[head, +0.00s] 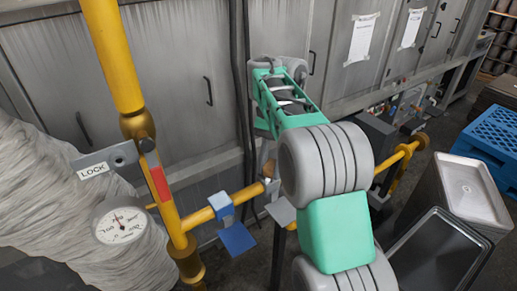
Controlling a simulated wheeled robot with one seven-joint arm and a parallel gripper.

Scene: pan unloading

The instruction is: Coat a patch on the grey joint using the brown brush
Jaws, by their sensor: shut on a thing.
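The grey joint (272,188) sits on the yellow pipe, partly hidden by my arm, with a grey square plate (281,212) close below it. My gripper (263,153) is mostly hidden behind my green and grey arm; only a small pale part shows. It is shut on a thin brown piece, apparently the brown brush (269,169), just above the grey joint. I cannot tell whether the brush touches the joint. Any coated patch is hidden or too small to see.
A blue joint (220,205) and blue plate (236,238) are left of the grey joint. A yellow upright pipe (113,55), a gauge (119,225) and a LOCK tag (94,171) stand at left. Grey cabinets (185,70) line the back. A blue crate (490,135) and metal bins are at right.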

